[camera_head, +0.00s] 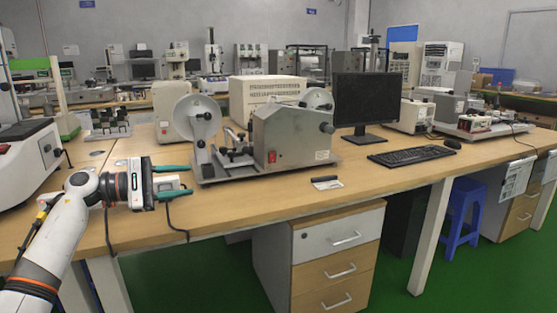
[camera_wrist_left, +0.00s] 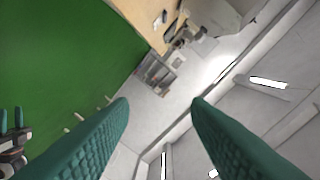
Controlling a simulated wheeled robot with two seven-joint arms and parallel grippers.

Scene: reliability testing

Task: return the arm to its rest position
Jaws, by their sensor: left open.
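My left arm (camera_head: 55,235) comes in from the left in the head view. Its gripper (camera_head: 188,181) is over the front left part of the wooden bench, left of the grey test machine. Its two teal fingers are apart with nothing between them. In the left wrist view the same fingers (camera_wrist_left: 160,102) stand wide apart, with only floor and room behind. At the left edge of that view a small gripper with teal fingers (camera_wrist_left: 11,120), which looks like my right one, shows its fingers apart and empty. The right arm does not show in the head view.
The wooden bench (camera_head: 230,208) carries the grey test machine (camera_head: 285,138), a monitor (camera_head: 367,101) and a keyboard (camera_head: 411,155). A white machine (camera_head: 30,158) stands left of my arm. Drawers (camera_head: 330,262) are under the bench. Green floor (camera_head: 190,280) lies in front.

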